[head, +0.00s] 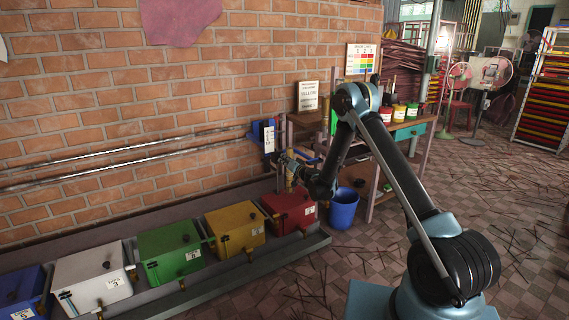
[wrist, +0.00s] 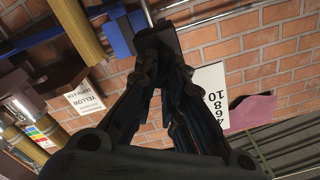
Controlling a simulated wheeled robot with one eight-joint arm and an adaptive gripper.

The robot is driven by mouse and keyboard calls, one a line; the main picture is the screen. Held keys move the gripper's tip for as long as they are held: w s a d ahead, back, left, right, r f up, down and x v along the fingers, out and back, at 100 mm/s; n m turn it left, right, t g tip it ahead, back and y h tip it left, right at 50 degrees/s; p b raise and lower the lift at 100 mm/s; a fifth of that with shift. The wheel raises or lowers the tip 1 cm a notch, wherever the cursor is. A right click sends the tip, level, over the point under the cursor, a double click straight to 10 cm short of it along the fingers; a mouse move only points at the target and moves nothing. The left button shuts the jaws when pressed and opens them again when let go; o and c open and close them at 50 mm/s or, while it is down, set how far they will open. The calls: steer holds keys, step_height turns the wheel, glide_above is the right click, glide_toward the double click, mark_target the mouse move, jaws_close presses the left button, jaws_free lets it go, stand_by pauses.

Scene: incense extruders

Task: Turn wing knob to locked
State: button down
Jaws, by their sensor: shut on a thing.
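My gripper (head: 283,158) reaches to a blue wall-side fixture (head: 263,132) at the end of the pipes in the head view. In the wrist view my gripper (wrist: 165,52) has its two dark fingers closed together at the tips on a dark block-shaped piece, which I take to be the wing knob (wrist: 155,36). A metal rod (wrist: 148,13) runs up behind it, and a blue part (wrist: 122,35) lies just left. The fingers cover part of the knob, so its turn angle cannot be told. In the head view the knob is too small to make out.
A white number plate (wrist: 210,92) hangs close right of my fingers in the wrist view. Below the fixture stand red (head: 290,208), yellow (head: 235,228), green (head: 170,250) and white (head: 92,277) boxes on a ledge. A blue bucket (head: 343,208) stands near my arm.

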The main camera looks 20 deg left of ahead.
steer(key=m, duration=0.7)
steer(key=f+m, duration=0.1)
steer(key=m, duration=0.3)
steer(key=shift+w+d, duration=0.25)
steer(key=shift+w, duration=0.1)
steer(key=shift+m, duration=0.4)
steer(key=c, duration=1.7)
jaws_free()
steer(key=shift+s, duration=0.1)
steer(key=shift+v, duration=3.7)
